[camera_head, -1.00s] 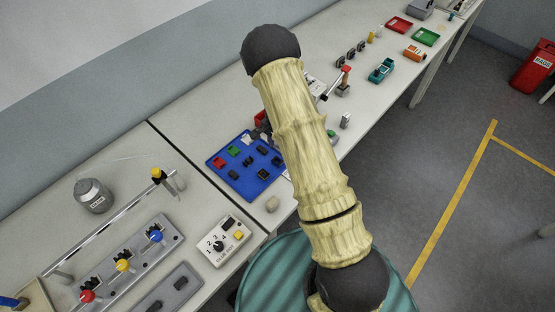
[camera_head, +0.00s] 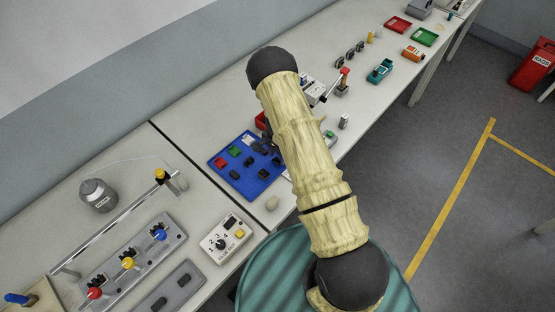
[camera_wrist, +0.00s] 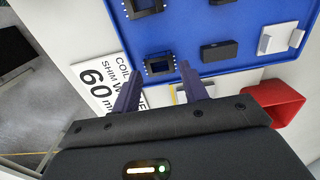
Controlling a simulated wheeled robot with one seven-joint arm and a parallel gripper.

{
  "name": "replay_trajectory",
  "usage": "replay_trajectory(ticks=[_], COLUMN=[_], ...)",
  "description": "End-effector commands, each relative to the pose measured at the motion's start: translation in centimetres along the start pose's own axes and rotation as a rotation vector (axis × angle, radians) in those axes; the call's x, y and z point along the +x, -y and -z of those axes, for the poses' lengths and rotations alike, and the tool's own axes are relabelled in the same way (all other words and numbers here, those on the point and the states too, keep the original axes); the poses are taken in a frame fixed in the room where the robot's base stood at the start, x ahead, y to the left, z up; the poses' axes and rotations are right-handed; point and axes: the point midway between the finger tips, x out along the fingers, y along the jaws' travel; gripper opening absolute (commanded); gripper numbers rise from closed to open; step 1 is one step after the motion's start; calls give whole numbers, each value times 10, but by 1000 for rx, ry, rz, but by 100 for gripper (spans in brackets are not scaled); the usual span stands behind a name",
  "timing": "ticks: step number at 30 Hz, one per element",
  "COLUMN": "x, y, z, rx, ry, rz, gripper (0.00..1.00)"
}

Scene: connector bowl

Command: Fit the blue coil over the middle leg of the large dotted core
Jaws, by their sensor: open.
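In the head view a blue tray (camera_head: 222,176) holds a red part (camera_head: 220,162), a green part (camera_head: 234,151), a white part and several dark parts. The wrist view shows the tray's near edge (camera_wrist: 220,69) with two dark square open-centred parts (camera_wrist: 159,66), a solid black block (camera_wrist: 219,50) and a whitish part (camera_wrist: 280,38). I cannot tell which is the large dotted core, and I cannot pick out the blue coil. My gripper (camera_wrist: 160,69) is open, its dark fingers apart near the tray's near edge, with nothing seen held between them. In the head view my arm partly hides it.
A printed card (camera_wrist: 97,84) lies beside the tray, and a red bin (camera_wrist: 276,101) stands at the other side. A grey jar (camera_head: 98,196), a switch box (camera_head: 226,240) and a rail of coloured knobs stand on the left bench. Coloured trays lie farther right.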

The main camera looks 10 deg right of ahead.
Motion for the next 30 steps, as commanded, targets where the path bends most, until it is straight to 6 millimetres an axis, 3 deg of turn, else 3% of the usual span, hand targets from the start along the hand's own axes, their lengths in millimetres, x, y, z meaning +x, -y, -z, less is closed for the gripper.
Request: replay_trajectory(ticks=[9,24,30], x=[24,24,24], y=[0,0,0], z=[1,0,0], rx=[1,0,0], ry=[0,0,0], rz=[0,0,0], gripper=[44,44,10])
